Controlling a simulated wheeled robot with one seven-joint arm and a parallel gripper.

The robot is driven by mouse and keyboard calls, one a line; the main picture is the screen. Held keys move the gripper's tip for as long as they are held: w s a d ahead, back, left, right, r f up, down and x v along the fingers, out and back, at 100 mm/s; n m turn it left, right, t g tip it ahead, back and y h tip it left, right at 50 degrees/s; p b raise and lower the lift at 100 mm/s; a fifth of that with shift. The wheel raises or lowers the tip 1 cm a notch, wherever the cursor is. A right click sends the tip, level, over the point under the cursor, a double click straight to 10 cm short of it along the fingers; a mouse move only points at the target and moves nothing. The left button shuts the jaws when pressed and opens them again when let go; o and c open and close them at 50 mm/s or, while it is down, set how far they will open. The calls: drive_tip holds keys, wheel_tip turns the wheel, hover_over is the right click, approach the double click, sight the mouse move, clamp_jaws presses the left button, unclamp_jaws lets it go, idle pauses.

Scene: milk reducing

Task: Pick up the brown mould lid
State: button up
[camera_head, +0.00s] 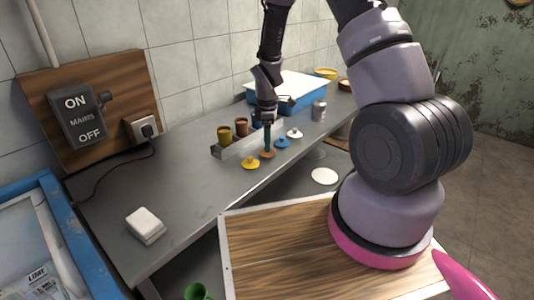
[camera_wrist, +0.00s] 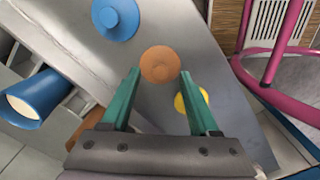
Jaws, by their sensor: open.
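The brown mould lid (camera_wrist: 160,64) is a round orange-brown disc on the grey counter. In the wrist view it lies just beyond and between the green fingertips of my gripper (camera_wrist: 159,72). My gripper is open and empty. In the head view my gripper (camera_head: 267,150) points down right over the brown lid (camera_head: 267,154), which it partly hides. Whether the fingers touch the lid I cannot tell.
A yellow lid (camera_head: 251,162) lies to the left, and a blue lid (camera_head: 282,142) and a white lid (camera_head: 294,133) to the right. The counter's front edge is close.

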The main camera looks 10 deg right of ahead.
drive_tip(key=shift+f, duration=0.75)
clamp_jaws()
drive_tip(key=shift+r, duration=0.1)
